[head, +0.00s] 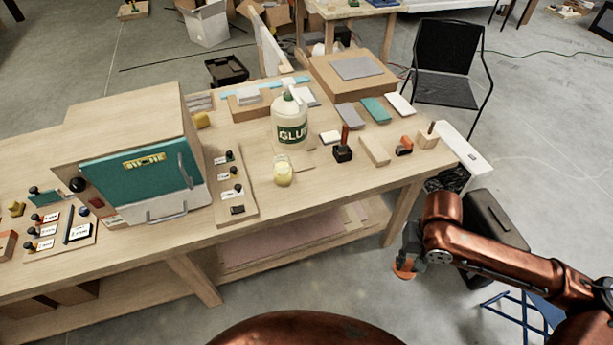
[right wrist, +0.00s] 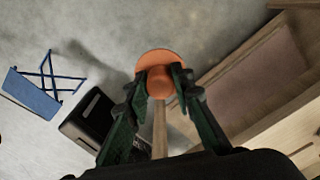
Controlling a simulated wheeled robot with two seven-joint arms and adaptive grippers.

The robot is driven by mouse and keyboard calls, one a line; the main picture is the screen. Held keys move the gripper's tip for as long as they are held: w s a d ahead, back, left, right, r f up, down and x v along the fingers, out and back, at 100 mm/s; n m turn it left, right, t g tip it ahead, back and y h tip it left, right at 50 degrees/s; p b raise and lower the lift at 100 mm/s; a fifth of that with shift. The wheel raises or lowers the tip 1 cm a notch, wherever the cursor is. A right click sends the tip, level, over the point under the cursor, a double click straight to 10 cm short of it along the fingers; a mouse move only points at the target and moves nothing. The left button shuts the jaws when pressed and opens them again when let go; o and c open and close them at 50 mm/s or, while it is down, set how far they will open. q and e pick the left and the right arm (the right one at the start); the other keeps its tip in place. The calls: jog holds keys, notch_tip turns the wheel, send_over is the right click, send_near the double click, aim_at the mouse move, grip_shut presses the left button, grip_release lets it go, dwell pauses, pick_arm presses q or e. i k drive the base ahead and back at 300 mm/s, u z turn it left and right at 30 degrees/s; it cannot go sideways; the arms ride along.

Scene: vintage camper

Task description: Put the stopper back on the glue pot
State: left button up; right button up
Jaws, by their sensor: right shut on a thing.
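My right gripper (head: 405,262) is shut on an orange stopper (right wrist: 160,70), held over the floor off the table's right front side. In the right wrist view, both dark green fingers (right wrist: 160,84) close on the stopper; its round disc faces away, and a pale wooden stick shows between the fingers. A small pot with pale yellow contents (head: 283,174), which looks like the glue pot, stands upright near the table's front edge, well left of the gripper. A larger white jug labelled GLUE (head: 291,122) stands behind it. My left gripper is out of view.
The wooden workbench (head: 330,185) also holds a teal-fronted box (head: 145,170) at left, a black-based stamp (head: 343,154), a wooden block (head: 374,150) and several small pads. A black chair (head: 447,75) stands behind at right. Bare tabletop lies right of the pot along the front edge.

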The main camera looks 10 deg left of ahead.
aim_at(283, 172)
jog(key=z, duration=1.6)
jog(key=i, duration=2.2)
jog(key=u, duration=3.8)
jog(key=i, duration=0.55)
jog(key=z, duration=0.05)
